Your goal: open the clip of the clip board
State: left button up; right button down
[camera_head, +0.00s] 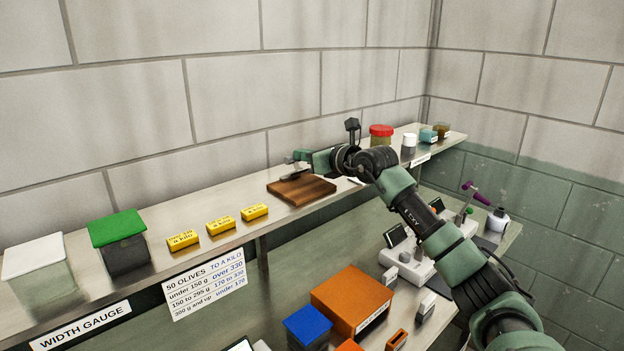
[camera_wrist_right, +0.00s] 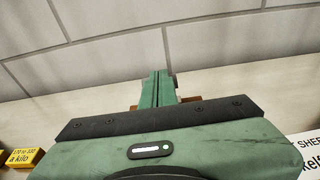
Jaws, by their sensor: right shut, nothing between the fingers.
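A brown wooden board (camera_head: 302,190), which looks like the clip board, lies flat on the upper shelf. My right gripper (camera_head: 294,158) is above its far left part, with the fingers pointing left. In the right wrist view the fingers (camera_wrist_right: 158,85) are shut together with nothing between them. Slivers of brown (camera_wrist_right: 190,99) show on both sides behind them. The clip cannot be clearly made out; the gripper covers that area. I cannot tell whether the fingers touch the board. My left gripper is not in view.
Three yellow blocks (camera_head: 221,225), a green-lidded box (camera_head: 120,242) and a white-lidded box (camera_head: 38,268) stand left on the shelf. A red-lidded jar (camera_head: 381,136) and small pots stand right. An orange box (camera_head: 351,302) and blue box (camera_head: 307,326) sit lower. A block wall is behind.

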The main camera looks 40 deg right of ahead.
jog(key=shift+w+r, duration=0.7)
jog(key=shift+w, duration=0.35)
jog(key=shift+w+a+f, duration=0.1)
jog(key=shift+w, duration=0.25)
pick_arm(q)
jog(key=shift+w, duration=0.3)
pick_arm(e)
jog(key=shift+s, duration=0.2)
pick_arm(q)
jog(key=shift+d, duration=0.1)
pick_arm(e)
jog(key=shift+w, duration=0.1)
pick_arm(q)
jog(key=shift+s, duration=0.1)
